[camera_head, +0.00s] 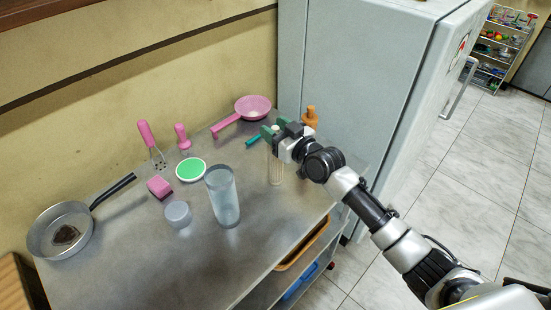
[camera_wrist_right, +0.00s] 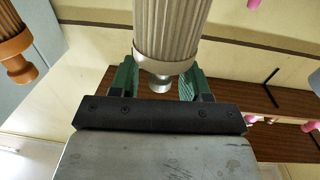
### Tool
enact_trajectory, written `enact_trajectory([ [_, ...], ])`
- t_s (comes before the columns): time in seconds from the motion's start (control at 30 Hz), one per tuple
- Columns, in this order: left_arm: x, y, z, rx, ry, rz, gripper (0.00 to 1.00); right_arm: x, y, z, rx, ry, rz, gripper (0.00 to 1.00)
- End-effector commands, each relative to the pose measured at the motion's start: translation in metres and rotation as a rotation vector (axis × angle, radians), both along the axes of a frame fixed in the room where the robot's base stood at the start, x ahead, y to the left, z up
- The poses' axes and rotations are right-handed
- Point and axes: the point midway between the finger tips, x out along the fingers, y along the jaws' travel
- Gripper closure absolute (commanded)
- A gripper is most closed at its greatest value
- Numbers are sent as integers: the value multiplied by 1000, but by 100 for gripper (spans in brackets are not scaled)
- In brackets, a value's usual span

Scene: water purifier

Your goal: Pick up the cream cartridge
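The cream cartridge (camera_wrist_right: 172,25) is a ridged, pale cylinder with a smooth collar and a small rounded knob. It fills the upper middle of the right wrist view. In the head view the cartridge (camera_head: 276,170) stands upright below my right gripper (camera_head: 275,131), partly covered by it. The green fingers of my right gripper (camera_wrist_right: 158,82) lie on both sides of the cartridge's collar end. Gaps show beside the knob; whether the fingers press on the collar I cannot tell. My left gripper is not in view.
A clear cylinder (camera_head: 223,197) and a small grey round cap (camera_head: 178,214) stand on the metal table (camera_head: 130,265). A pan (camera_head: 62,230), pink utensils, a pink strainer (camera_head: 253,108) and an orange-brown bottle (camera_head: 310,117) are around. The fridge (camera_head: 360,60) rises close behind my right gripper.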

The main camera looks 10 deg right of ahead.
Motion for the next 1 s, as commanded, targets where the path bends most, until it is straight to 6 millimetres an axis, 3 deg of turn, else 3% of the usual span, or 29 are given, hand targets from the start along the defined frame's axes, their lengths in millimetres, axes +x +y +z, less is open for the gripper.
enact_trajectory([
  [0.03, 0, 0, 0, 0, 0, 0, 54, 0, 0, 0, 0, 0, 0, 61],
  [0.3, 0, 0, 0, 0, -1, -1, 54, 0, 0, 0, 0, 1, 0, 100],
  [0.67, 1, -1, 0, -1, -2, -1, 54, 0, 0, 3, 1, 0, 0, 100],
  [0.77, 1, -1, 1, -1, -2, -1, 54, 0, 1, 15, 4, -2, 1, 100],
  [1.0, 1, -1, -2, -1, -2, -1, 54, 0, 0, 63, 3, -7, 1, 100],
])
